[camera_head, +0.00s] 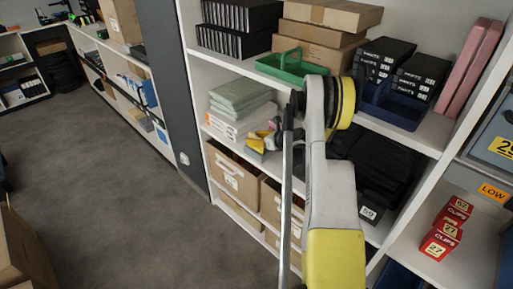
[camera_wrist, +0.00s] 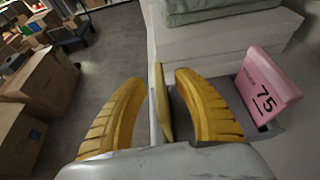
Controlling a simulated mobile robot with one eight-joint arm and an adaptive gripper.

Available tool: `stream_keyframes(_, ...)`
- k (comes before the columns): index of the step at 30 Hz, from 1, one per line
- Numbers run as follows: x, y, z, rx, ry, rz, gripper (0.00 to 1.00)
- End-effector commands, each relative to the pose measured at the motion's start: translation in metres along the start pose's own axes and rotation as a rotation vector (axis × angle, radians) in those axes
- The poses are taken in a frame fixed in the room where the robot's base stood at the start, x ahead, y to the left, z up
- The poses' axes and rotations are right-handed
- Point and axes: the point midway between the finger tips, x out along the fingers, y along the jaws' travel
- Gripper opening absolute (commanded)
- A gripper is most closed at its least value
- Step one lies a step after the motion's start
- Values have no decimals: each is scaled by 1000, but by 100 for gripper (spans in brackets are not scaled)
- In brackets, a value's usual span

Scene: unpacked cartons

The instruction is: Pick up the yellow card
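The yellow card (camera_wrist: 163,98) shows nearly edge-on in the wrist view, standing upright between my fingers. My gripper (camera_wrist: 160,82) is open, with one yellow ribbed finger on each side of the card and a visible gap to both. In the head view my gripper (camera_head: 262,140) is at the middle shelf, small and partly hidden by my arm. I cannot pick out the card clearly from the yellow fingers there. The card's lower part is hidden by my gripper's body in the wrist view.
White boxes (camera_wrist: 220,42) with folded green cloth (camera_wrist: 205,8) on top stand just beyond. In the head view, a green tray (camera_head: 290,68) sits on the shelf above and cardboard boxes (camera_head: 235,178) below.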

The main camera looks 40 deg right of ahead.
Motion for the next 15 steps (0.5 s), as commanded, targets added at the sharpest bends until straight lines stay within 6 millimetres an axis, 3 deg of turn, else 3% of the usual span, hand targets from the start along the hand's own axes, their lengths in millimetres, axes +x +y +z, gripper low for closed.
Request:
stream_keyframes(4,25,0,-4,-1,0,2,37)
stream_keyframes(11,29,0,-1,0,-1,0,37)
stream_keyframes(12,28,0,-1,0,-1,0,33)
stream_keyframes(15,28,0,-1,0,-1,0,2)
